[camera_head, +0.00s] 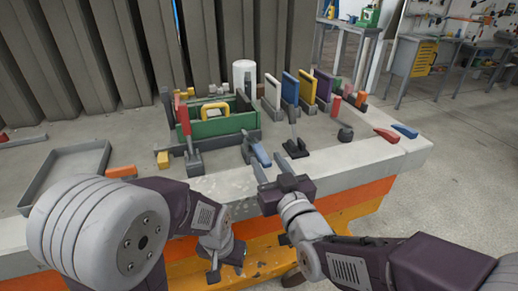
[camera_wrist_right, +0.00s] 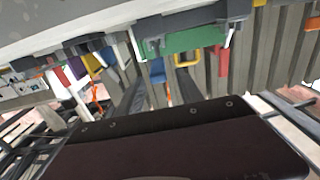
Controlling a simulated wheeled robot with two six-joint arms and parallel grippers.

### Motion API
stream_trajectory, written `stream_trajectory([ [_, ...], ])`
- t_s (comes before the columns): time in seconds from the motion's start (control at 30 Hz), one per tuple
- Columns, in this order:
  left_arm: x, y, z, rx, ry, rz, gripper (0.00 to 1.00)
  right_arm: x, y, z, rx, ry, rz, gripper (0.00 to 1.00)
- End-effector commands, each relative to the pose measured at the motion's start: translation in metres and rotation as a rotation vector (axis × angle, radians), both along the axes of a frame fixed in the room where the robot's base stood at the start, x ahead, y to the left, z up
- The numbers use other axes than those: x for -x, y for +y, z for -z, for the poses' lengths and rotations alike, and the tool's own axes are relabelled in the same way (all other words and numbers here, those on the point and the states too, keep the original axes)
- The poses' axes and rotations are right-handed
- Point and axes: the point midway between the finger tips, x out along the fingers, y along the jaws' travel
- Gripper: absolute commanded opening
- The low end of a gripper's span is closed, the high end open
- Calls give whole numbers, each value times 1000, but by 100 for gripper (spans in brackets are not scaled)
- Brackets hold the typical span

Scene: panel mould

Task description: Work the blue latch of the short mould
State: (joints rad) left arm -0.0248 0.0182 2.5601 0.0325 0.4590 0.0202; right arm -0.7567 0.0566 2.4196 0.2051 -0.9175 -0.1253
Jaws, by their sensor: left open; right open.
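The mould (camera_head: 222,124) has a green panel with a yellow handle and stands on the table; the green panel also shows in the right wrist view (camera_wrist_right: 185,40). The blue latch (camera_head: 260,153) sits at the mould's front right corner, its lever tilted; it also shows in the right wrist view (camera_wrist_right: 157,70). A red latch lever (camera_head: 184,118) stands upright at the left corner. My right gripper (camera_head: 271,165) is open, its fingers close by the blue lever; I cannot tell whether they touch it. My left gripper (camera_head: 226,272) is open and empty, low before the table's front edge.
Coloured upright panels (camera_head: 290,88) stand behind on the right, with a dark lever (camera_head: 294,140) before them. A grey tray (camera_head: 65,172) and an orange block (camera_head: 121,171) lie left. Red and blue pieces (camera_head: 404,131) lie at the right edge. A white cylinder (camera_head: 243,72) stands behind.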

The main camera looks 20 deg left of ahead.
Motion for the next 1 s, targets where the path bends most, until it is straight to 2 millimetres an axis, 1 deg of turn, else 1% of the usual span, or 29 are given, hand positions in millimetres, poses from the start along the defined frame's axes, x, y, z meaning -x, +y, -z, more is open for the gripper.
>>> stream_trajectory([
  [0.03, 0, 0, 3, 0, 0, 0, 44, -10, 6, 2, 1, 1, 2, 44],
  [0.1, 0, 0, 5, 0, 1, 0, 44, -23, 15, 3, 0, 0, 1, 44],
  [0.2, 0, 0, 7, 0, 1, 0, 44, -38, 25, 2, 1, 1, 1, 44],
  [0.3, 0, 0, 8, 0, 1, 0, 44, -50, 33, 1, 1, 1, 1, 44],
  [0.43, 0, 0, 9, 0, 0, 0, 44, -57, 38, 1, 1, 2, 1, 44],
  [0.67, 0, 0, 8, 0, 0, 0, 44, -57, 38, 1, 2, 1, 0, 44],
  [0.7, 0, 0, 8, 0, 0, 0, 44, -57, 38, 1, 2, 1, 0, 32],
  [0.77, 0, 0, 8, 0, 0, 0, 44, -57, 38, 1, 2, 1, 0, 16],
  [0.8, 0, 0, 8, 0, 0, 0, 44, -57, 38, 1, 2, 1, 0, 5],
  [0.83, 0, 0, 8, 0, 0, 0, 44, -57, 38, 1, 2, 1, 0, 0],
  [1.0, 0, 0, 8, 0, 0, 0, 44, -57, 38, 1, 2, 1, 0, 0],
])
